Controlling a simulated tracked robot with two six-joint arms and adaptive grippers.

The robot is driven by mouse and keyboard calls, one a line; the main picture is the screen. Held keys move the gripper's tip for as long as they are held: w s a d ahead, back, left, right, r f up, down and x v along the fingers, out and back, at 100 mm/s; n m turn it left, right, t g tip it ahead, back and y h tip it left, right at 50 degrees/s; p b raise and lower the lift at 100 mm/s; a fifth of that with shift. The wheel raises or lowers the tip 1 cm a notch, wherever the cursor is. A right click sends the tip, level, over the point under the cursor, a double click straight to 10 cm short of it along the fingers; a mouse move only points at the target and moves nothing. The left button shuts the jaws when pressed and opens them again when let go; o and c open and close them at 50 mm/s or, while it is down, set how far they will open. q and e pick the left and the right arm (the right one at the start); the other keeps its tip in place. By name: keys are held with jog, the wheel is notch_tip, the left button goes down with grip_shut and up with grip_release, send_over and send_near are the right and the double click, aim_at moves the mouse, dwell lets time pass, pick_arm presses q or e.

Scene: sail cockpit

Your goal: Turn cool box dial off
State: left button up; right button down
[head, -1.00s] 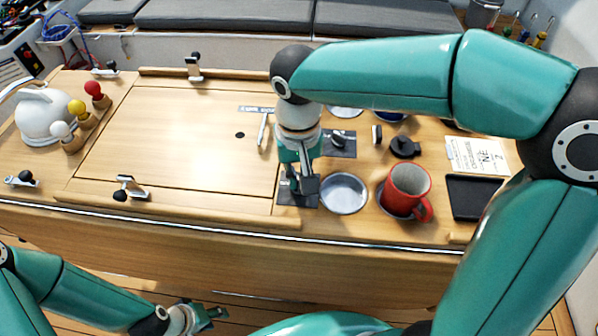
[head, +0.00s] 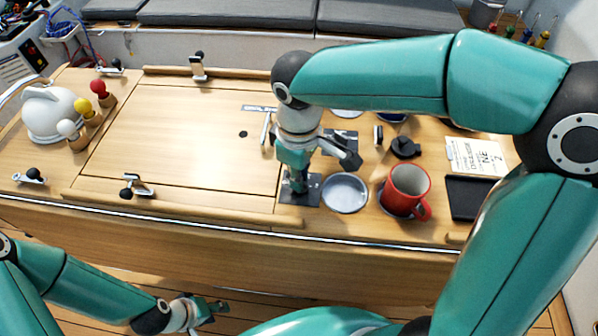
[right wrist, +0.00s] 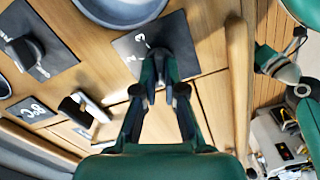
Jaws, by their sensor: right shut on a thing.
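My right gripper (head: 298,188) points down at the near dark dial plate (head: 313,187) on the wooden counter. In the right wrist view its two fingers (right wrist: 160,88) are shut on a dark dial (right wrist: 158,58) in the middle of that plate (right wrist: 190,52). The fingers hide most of the dial. A second black dial (right wrist: 27,48) on a similar plate is apart from the gripper. My left gripper (head: 208,309) is low at the front, away from the counter, and looks open and empty.
A round metal dish (head: 345,193) and a red mug (head: 405,190) stand to the right of the gripped dial. A black tray (head: 470,198) lies beyond the mug. A wooden rail (head: 180,205) runs along the front edge. The wide hatch board (head: 185,130) on the left is bare.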

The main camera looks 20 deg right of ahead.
jog(key=shift+w+r+n, duration=0.1)
jog(key=shift+n, duration=0.4)
jog(key=c, duration=1.3)
grip_release()
jog(key=shift+o, duration=0.2)
notch_tip(320, 180, up, 12)
